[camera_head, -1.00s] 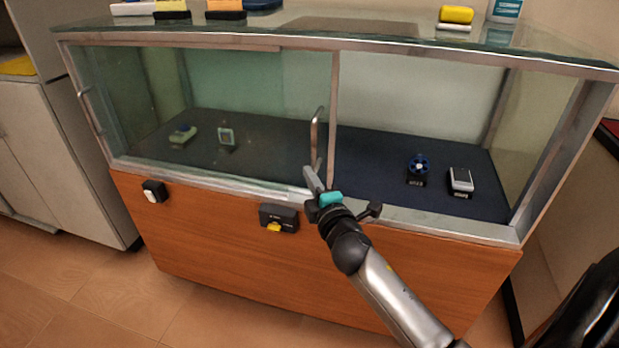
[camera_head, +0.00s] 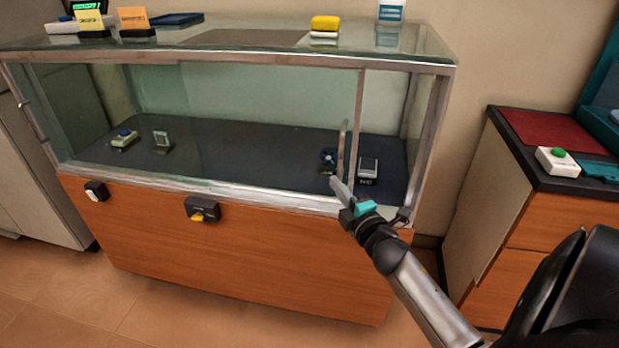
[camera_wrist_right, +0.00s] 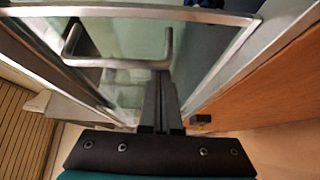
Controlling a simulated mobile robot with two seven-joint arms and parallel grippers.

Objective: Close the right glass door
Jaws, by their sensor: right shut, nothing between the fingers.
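The right glass door (camera_head: 283,116) is a clear sliding pane in the display case's front, with a metal upright edge (camera_head: 358,120). A bar handle (camera_head: 341,150) stands near that edge; it also shows in the wrist view (camera_wrist_right: 112,63). A gap remains between the door edge and the case's right post (camera_head: 428,140). My right gripper (camera_head: 337,184) is shut and empty, its fingertips low beside the handle. In the wrist view the fingers (camera_wrist_right: 161,90) meet one end of the handle; whether they touch is unclear. My left gripper is not in view.
A black lock box (camera_head: 202,209) sits on the wooden front. A counter (camera_head: 495,165) stands at right, apart from the case. Floor in front is open.

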